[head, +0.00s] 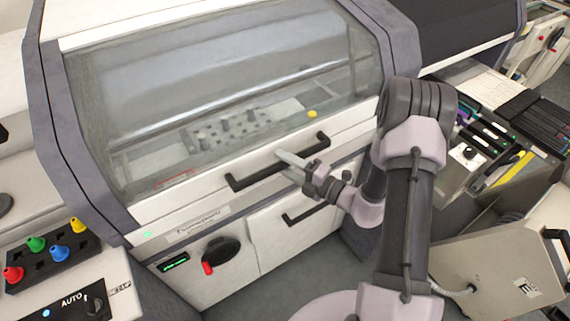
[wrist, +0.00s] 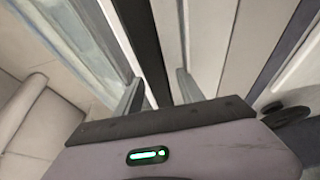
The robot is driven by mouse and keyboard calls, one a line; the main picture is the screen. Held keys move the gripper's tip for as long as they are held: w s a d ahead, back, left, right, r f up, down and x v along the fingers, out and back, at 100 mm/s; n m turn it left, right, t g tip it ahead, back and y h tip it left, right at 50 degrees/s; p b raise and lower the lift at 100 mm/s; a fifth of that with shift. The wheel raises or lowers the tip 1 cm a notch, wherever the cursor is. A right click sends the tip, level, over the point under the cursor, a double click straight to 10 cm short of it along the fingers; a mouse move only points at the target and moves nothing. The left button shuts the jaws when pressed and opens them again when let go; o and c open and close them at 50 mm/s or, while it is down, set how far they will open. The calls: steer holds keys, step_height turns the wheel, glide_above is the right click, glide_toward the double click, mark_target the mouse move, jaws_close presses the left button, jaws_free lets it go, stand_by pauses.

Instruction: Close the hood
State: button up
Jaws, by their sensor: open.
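The hood (head: 215,75) is a large clear window in a white and grey frame on the machine. It looks lowered, its front edge close above the cabinet; I cannot tell whether it is fully shut. A black bar handle (head: 250,177) runs along its white front strip. My gripper (head: 284,164) is at the middle of this handle, with its fingers open. In the wrist view the dark handle (wrist: 142,40) passes between the two spread fingers of my gripper (wrist: 160,90). Contact with the bar cannot be told.
Below the hood are a second black handle (head: 304,214) and a black rotary switch with a red tip (head: 220,252). Coloured pegs (head: 58,252) stand at the left. A grey box (head: 500,268) and a panel with a knob (head: 468,154) are at the right.

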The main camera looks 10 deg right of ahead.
jaws_close()
stand_by(1.4)
